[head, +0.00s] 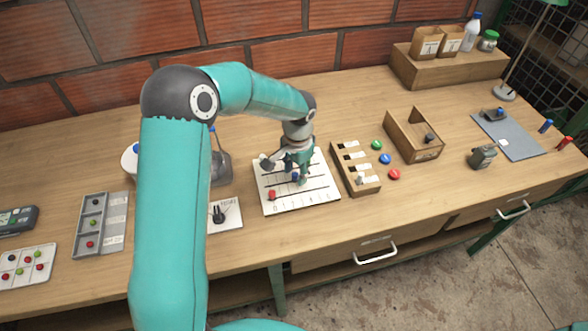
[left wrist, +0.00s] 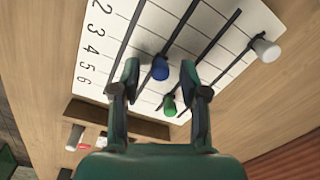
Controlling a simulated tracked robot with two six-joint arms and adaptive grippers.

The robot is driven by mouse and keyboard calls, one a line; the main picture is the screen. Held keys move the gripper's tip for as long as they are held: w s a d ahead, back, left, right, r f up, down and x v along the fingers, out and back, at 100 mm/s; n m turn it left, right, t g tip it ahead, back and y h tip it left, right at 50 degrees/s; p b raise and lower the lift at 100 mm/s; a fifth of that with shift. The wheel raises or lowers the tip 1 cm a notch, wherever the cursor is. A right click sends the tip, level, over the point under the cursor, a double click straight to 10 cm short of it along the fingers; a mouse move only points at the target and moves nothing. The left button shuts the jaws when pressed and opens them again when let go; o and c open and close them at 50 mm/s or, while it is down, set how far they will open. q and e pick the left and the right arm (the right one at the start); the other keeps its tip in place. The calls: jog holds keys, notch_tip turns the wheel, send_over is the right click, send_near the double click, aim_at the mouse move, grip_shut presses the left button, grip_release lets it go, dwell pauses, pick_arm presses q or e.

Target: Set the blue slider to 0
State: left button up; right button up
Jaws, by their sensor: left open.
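The white slider board (head: 317,198) lies on the bench, with dark slots and numbers along its front edge. It also shows in the left wrist view (left wrist: 108,22), with 2 to 6 readable. The blue slider knob (head: 295,177) stands near the middle of its slot; its exact number is unclear. My left gripper (head: 298,178) points down over the board, open. In the left wrist view the blue knob (left wrist: 160,68) appears between the two fingertips (left wrist: 161,78); contact cannot be told. My right gripper is out of view.
A green knob (left wrist: 170,105) is close to the blue one, near the right finger. A white knob (left wrist: 265,48) and a red knob (head: 272,195) are on other slots. A wooden switch box (head: 343,160) stands right of the board, a dial plate (head: 232,218) left.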

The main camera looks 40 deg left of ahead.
pick_arm(q)
grip_shut()
